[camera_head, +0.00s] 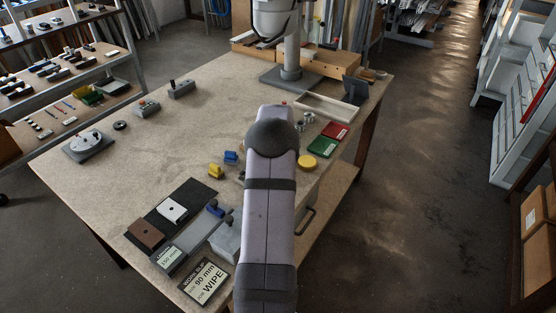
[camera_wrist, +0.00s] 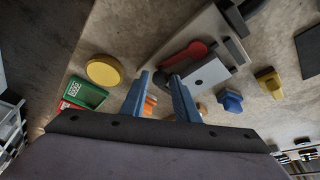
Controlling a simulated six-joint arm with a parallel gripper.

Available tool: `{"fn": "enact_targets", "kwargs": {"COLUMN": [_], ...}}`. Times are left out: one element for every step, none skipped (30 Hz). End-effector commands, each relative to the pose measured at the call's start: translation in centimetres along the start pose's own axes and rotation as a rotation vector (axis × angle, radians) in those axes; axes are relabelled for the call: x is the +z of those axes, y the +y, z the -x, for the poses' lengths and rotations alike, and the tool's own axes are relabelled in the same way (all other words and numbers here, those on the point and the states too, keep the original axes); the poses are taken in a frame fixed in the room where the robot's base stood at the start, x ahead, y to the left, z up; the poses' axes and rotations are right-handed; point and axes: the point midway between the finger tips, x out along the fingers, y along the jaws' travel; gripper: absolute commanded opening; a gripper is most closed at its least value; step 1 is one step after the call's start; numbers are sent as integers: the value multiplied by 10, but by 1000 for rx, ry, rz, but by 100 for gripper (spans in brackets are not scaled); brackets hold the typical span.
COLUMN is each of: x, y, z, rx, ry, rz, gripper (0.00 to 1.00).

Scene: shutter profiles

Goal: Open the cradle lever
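In the wrist view a red lever (camera_wrist: 182,54) with a rounded end lies along a grey cradle bar (camera_wrist: 208,30). A dark knob (camera_wrist: 160,78) shows at its near end. A white block with a small hole (camera_wrist: 208,73) sits beside the lever, dark parts around it. My gripper (camera_wrist: 159,75) has two blue fingers, spread apart, with the dark knob seen between their tips. I cannot tell whether they touch it. In the head view my arm hides the gripper and the cradle.
A yellow disc (camera_wrist: 103,70) and green tray (camera_wrist: 85,93) lie left of the fingers in the wrist view. A blue part (camera_wrist: 230,100) and yellow part (camera_wrist: 269,83) lie right. The bench's left middle (camera_head: 130,155) is clear.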

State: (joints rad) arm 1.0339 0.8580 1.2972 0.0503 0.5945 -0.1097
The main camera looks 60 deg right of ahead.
Motion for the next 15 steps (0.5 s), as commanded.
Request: {"fn": "enact_targets", "kwargs": {"x": [0, 0, 0, 0, 0, 0, 0, 0, 0, 0, 1, 1, 2, 2, 2], "y": [0, 0, 0, 0, 0, 0, 0, 0, 0, 0, 0, 0, 1, 1, 1], "z": [0, 0, 0, 0, 0, 0, 0, 0, 0, 0, 0, 0, 0, 0, 0], "rx": [0, 0, 0, 0, 0, 0, 0, 0, 1, 2, 3, 5, 8, 11, 15], "ry": [0, 0, 0, 0, 0, -1, -1, -1, -1, -1, -1, -1, -1, -1, -1], "rz": [0, 0, 0, 0, 0, 0, 0, -1, -2, -4, -7, -13, -17, -22, -34], "gripper": [14, 7, 0, 0, 0, 0, 0, 0, 0, 0, 0, 0, 0, 0, 0]}}
